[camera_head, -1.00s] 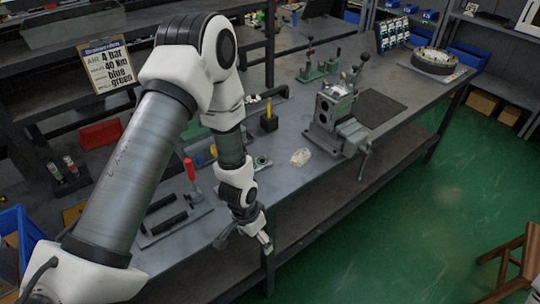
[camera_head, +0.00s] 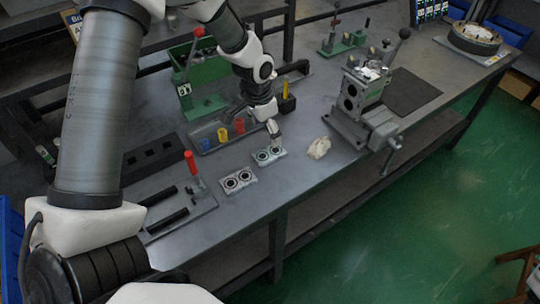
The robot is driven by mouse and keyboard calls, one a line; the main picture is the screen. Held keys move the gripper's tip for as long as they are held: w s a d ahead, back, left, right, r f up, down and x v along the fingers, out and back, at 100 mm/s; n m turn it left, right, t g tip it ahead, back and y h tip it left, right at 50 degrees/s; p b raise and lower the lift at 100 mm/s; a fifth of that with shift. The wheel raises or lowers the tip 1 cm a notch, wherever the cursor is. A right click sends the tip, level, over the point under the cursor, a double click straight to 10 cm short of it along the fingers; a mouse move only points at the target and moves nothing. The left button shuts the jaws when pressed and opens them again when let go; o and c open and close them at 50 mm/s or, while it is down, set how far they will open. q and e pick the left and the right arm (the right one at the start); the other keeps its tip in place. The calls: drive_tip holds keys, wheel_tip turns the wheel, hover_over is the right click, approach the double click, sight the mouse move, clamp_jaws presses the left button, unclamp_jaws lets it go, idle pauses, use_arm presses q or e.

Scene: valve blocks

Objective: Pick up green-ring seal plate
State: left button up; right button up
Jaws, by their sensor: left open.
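Two small grey seal plates lie on the bench, each with two round holes. The green-ring seal plate (camera_head: 268,156) is the farther one, with greenish rings around its holes. The other seal plate (camera_head: 237,180) has dark rings and lies nearer, to the left. My left gripper (camera_head: 273,132) is open and empty, pointing down just behind and above the green-ring plate. A gap seems to remain between fingertips and plate, but its height is hard to tell. My right gripper is not in view.
A crumpled pale cloth (camera_head: 319,148) lies right of the plates. Beyond it, a metal block (camera_head: 359,90) stands in a vise (camera_head: 372,127). Small coloured cups (camera_head: 222,134) and a red-handled clamp (camera_head: 191,164) stand left. The bench's front edge is close to the plates.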

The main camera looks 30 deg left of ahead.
sight(269, 153)
use_arm(q)
drive_tip(key=shift+s+f+b, duration=0.1)
drive_tip(key=shift+f+b, duration=0.3)
drive_tip(key=shift+f, duration=0.45)
drive_tip(key=f, duration=0.2)
drive_tip(key=w+f, duration=0.1)
drive_tip(key=f, duration=0.2)
drive_tip(key=f+p, duration=0.1)
drive_tip(key=f, duration=0.2)
drive_tip(key=shift+w+a, duration=0.2)
drive_tip(key=shift+a, duration=0.05)
drive_tip(key=shift+w+f, duration=0.2)
drive_tip(key=shift+s+r, duration=0.15)
drive_tip(key=c, duration=1.4)
